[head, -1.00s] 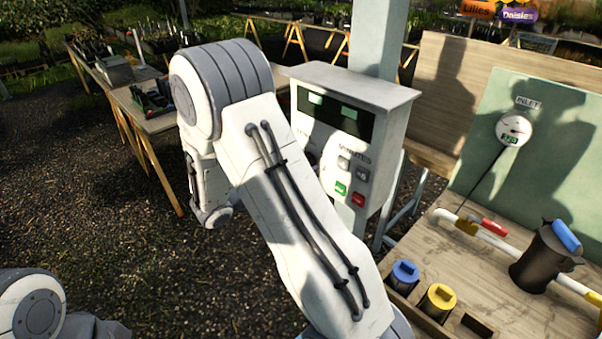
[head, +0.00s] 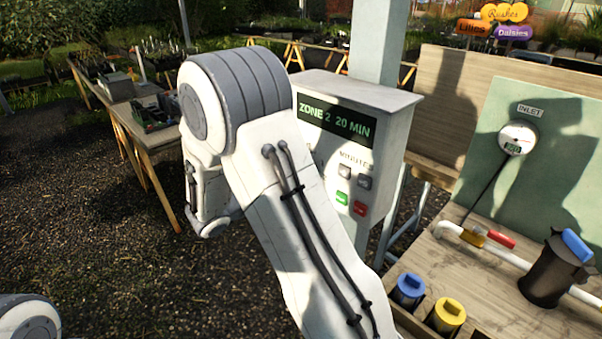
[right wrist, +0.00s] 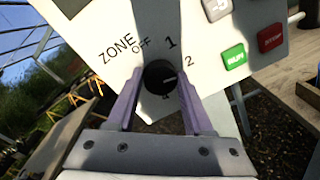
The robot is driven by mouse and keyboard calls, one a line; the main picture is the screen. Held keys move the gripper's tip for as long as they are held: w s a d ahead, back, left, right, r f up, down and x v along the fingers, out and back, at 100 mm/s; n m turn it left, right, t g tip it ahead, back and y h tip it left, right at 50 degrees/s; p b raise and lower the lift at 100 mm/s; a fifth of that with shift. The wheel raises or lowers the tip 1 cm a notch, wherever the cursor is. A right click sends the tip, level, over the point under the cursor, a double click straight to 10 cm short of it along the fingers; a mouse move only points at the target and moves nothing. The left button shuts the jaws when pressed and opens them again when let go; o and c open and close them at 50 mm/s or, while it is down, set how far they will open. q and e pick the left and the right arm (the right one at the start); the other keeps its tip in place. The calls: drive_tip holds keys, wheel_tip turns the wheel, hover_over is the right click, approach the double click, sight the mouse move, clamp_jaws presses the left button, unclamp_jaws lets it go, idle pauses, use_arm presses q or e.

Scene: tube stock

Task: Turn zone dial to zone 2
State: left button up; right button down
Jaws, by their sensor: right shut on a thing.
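The controller box (head: 385,100) stands on a post, and its display (head: 336,120) reads "ZONE 2 20 MIN". The black zone dial (right wrist: 160,75) shows in the right wrist view, with OFF, 1 and 2 printed around it. Its pale pointer mark faces right, roughly toward the 2. My right gripper (right wrist: 158,82) is shut on the dial, one purple finger on each side. In the head view my right arm hides the dial and this gripper. My left gripper is out of view.
Green (head: 342,198) and red (head: 360,208) buttons sit on the box's lower front, close to the dial.

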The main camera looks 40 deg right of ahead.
drive_tip(key=shift+c, duration=1.4)
unclamp_jaws()
drive_tip(key=a+b, duration=0.2)
drive_tip(key=a, duration=0.8)
drive_tip(key=shift+s+a+r, duration=0.25)
